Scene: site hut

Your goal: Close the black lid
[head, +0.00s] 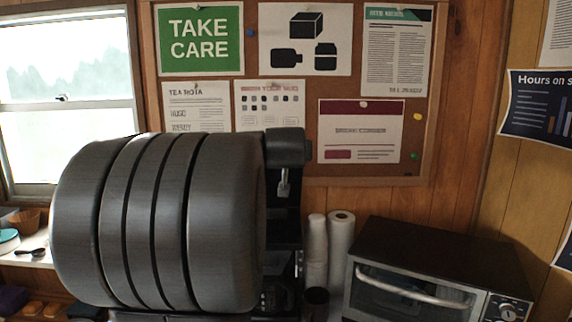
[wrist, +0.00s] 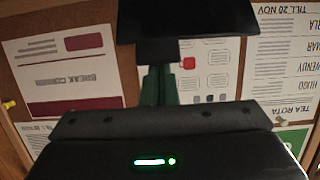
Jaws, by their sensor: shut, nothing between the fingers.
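A black machine (head: 283,215) stands behind the large dark ribbed cylinder, which seems to be my own arm and hides its left side. Its black upper block (head: 287,146) shows at the top, with a metal part under it; I cannot tell if this block is the black lid or how far a lid stands open. In the upside-down wrist view, a flat black panel (wrist: 188,20), possibly the lid, fills the top middle. My gripper (wrist: 157,70) shows there with dark green fingers shut and empty, pointing towards the panel. Contact is unclear. The gripper is hidden in the head view.
A toaster oven (head: 430,275) stands right of the machine. White cup stacks (head: 328,245) stand between them. A cork board (head: 305,95) with posters hangs behind. A window (head: 68,95) is at the left, above a shelf with a bowl (head: 25,221).

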